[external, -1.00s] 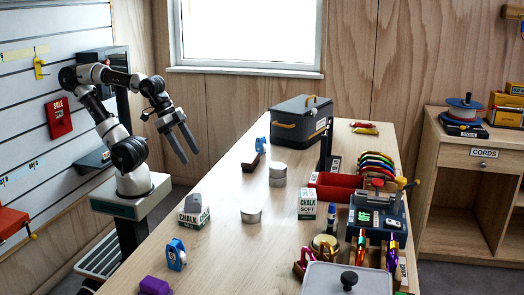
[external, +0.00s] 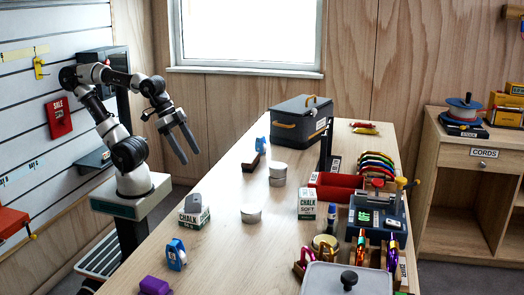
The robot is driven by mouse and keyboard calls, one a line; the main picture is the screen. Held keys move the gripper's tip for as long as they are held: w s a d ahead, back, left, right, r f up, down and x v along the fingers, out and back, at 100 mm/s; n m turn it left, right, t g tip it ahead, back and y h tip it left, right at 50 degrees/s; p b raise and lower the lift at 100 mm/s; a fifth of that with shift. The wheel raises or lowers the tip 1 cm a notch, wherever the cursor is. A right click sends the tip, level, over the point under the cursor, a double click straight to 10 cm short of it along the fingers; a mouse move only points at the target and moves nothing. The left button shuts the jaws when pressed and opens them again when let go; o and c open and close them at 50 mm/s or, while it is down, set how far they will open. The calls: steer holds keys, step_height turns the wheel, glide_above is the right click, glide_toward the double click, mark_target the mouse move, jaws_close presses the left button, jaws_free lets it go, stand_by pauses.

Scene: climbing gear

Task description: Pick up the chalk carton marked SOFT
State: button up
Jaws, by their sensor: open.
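The white and green chalk carton marked SOFT (external: 307,204) stands upright on the wooden table, right of the middle. A second chalk carton (external: 194,212) stands near the table's left edge, with a grey block-like top; the word under CHALK on it is too small to read. My gripper (external: 190,157) is open and empty, pointing down, in the air beyond the table's left edge. It is well to the left of the SOFT carton and apart from everything.
A blue tape dispenser (external: 176,254) and a purple block (external: 155,286) are at the front left.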

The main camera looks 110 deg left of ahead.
step_height(320, 180, up, 16)
steer(key=m+g+y+p, duration=0.1)
steer(key=m+p, duration=2.3)
steer(key=m, duration=0.9)
glide_above(306, 192)
steer(key=s+d, duration=0.1)
steer(key=s, duration=0.6)
steer(key=x, duration=1.2)
steer(key=shift+s+d+f+b, duration=0.1)
steer(key=shift+b, duration=0.2)
steer(key=shift+w+d+x, duration=0.15)
steer(key=shift+x, duration=1.35)
steer(key=shift+w+d+x, duration=0.1)
steer(key=shift+w+x, duration=0.05)
steer(key=shift+x, duration=1.3)
steer(key=c, duration=1.2)
